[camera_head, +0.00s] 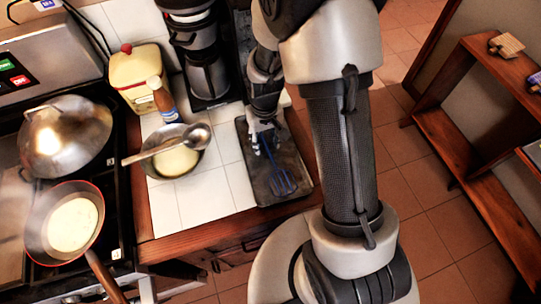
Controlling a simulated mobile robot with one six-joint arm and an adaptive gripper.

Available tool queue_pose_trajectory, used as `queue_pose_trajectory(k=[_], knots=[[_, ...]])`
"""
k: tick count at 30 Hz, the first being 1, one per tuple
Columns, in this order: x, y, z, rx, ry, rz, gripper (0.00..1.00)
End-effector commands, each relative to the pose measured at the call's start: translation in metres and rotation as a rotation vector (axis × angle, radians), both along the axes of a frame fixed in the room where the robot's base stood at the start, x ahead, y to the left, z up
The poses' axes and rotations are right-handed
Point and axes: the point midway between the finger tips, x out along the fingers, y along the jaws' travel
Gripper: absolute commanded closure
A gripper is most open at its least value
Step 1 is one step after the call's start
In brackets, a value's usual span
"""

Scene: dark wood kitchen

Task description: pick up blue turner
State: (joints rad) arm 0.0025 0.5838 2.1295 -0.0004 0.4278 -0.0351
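The blue turner (283,183) lies on a dark rectangular board (296,158) at the right end of the tiled counter. Its slotted head points toward the front edge of the counter, and its handle runs back up toward my gripper. My gripper (264,143) points down over the back part of the board, at the handle. The upper end of the handle is partly hidden by the fingers. The fingers are small and dark here, so I cannot tell whether they are closed on the handle or only around it.
A metal bowl with a ladle (196,136) stands left of the board. A coffee maker (204,62), a brown bottle (162,98) and a yellow container (138,74) stand behind. Pans (62,222) sit on the stove at left. Wooden shelves (480,160) stand at right.

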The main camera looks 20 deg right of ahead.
Motion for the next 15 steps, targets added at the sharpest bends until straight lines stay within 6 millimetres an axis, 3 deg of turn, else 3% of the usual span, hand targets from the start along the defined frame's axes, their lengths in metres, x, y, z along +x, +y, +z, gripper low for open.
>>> queue_pose_trajectory(k=[15], knots=[[-0.0001, 0.0000, 0.0003, 0.000, 0.000, 0.000, 0.94]])
